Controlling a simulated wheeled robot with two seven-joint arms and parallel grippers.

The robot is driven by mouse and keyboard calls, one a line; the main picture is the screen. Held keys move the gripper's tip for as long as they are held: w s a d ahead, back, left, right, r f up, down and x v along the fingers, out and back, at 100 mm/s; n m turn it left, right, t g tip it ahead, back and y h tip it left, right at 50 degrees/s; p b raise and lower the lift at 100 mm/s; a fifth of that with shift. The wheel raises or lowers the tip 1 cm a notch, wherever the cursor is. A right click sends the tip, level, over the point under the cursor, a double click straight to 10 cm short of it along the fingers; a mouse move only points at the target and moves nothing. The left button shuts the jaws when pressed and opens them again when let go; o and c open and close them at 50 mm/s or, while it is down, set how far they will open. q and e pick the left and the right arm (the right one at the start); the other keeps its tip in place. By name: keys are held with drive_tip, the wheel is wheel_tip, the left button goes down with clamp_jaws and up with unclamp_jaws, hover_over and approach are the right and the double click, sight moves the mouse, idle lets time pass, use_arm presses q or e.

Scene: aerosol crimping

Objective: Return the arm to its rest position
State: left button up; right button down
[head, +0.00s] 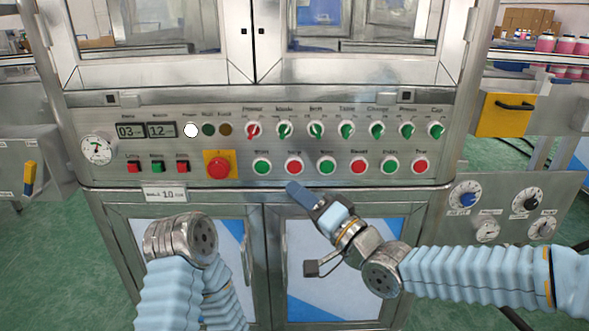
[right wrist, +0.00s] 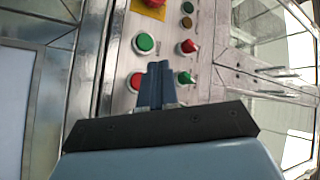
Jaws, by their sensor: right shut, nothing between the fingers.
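My right gripper (head: 301,194) is in the middle of the head view, just below the lower button row of the control panel (head: 340,112). Its blue fingers are shut together with nothing between them and point up and left toward the panel. In the right wrist view the shut fingers (right wrist: 156,84) stand in front of the panel, beside a green button (right wrist: 145,43) and a red button. Whether the fingertips touch the panel cannot be told. My left arm shows at the lower left of the head view, folded, and its gripper is out of view.
The steel machine carries a red emergency button (head: 219,166) on a yellow plate, several rotary switches, and a gauge (head: 98,148). Cabinet doors (head: 345,262) stand below the panel. A side panel with dials (head: 527,200) is at the right. Green floor (head: 60,255) shows at the left.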

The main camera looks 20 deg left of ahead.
drive_tip(key=d+f+m+g+h, duration=0.1)
drive_tip(key=d+f+h, duration=0.25)
drive_tip(key=f, duration=0.75)
drive_tip(key=d+f+m+g+h+p, duration=0.1)
drive_tip(key=d+f+h, duration=0.25)
drive_tip(key=f, duration=0.65)
drive_tip(key=d+f+g+h, duration=0.15)
drive_tip(key=d+f, duration=0.35)
drive_tip(key=f, duration=0.6)
use_arm(q)
drive_tip(key=shift+w+a+r+p, duration=0.1)
drive_tip(key=shift+a+r+p, duration=0.1)
drive_tip(key=shift+r+p, duration=0.75)
use_arm(e)
drive_tip(key=s+d+f+g+h, duration=0.2)
drive_tip(key=s+d+f+g, duration=0.1)
drive_tip(key=s+d+f, duration=0.3)
drive_tip(key=s+d+f+g+h, duration=0.3)
drive_tip(key=s+d+f, duration=0.4)
drive_tip(key=s+f, duration=0.4)
drive_tip(key=shift+s+f+b, duration=0.25)
drive_tip(key=shift+s+b, duration=0.05)
drive_tip(key=shift+s, duration=0.65)
use_arm(q)
drive_tip(key=shift+r, duration=0.25)
use_arm(e)
drive_tip(key=shift+w, duration=0.1)
